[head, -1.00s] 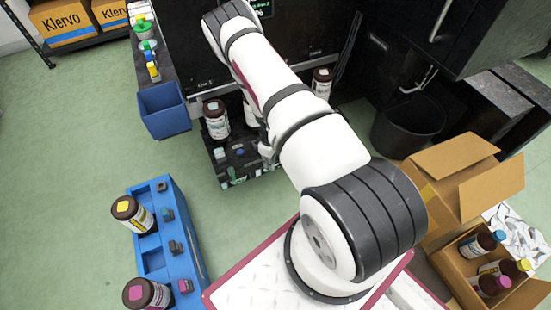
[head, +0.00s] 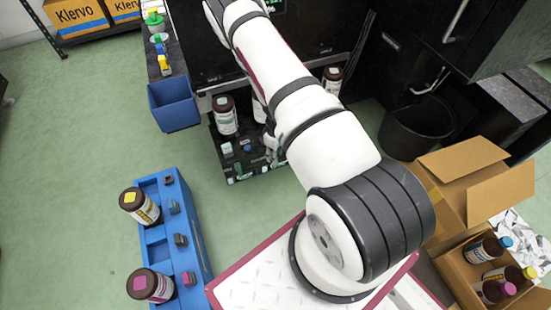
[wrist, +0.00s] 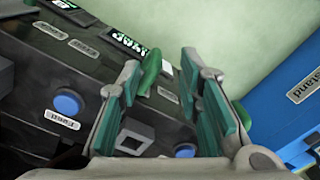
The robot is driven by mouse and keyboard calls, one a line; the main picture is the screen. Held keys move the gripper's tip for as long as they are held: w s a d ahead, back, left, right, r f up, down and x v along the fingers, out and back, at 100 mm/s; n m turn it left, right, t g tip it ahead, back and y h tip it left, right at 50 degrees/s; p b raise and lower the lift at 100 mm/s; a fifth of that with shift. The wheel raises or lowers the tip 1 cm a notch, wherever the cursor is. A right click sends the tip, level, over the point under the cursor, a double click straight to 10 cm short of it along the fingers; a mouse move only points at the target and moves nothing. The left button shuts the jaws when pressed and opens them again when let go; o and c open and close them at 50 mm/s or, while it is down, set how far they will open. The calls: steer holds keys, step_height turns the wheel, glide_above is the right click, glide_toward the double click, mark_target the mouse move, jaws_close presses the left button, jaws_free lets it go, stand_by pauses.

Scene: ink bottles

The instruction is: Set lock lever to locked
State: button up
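A green lever-like piece (wrist: 151,70), possibly the lock lever, stands at the edge of the dark control panel (wrist: 75,70) in the wrist view. My gripper (wrist: 162,65) is open, its two teal-padded fingers apart. The green piece shows between the fingers, close to the left one; I cannot tell if they touch. In the head view my gripper (head: 270,146) is low over the dark panel at the machine's base, partly hidden by my arm. The lever's position and most panel labels are unreadable.
Blue round buttons (wrist: 67,103) sit on the panel. A blue bottle rack (head: 160,220) stands left of it, and a blue bin (head: 174,104) hangs nearby. A brown bottle (head: 225,116) stands behind the panel. Open cartons (head: 470,185) are at right. Green floor lies between rack and panel.

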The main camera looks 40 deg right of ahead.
step_height(320, 180, up, 8)
steer(key=shift+r, duration=0.25)
steer(key=shift+w+r, duration=0.1)
stand_by(0.4)
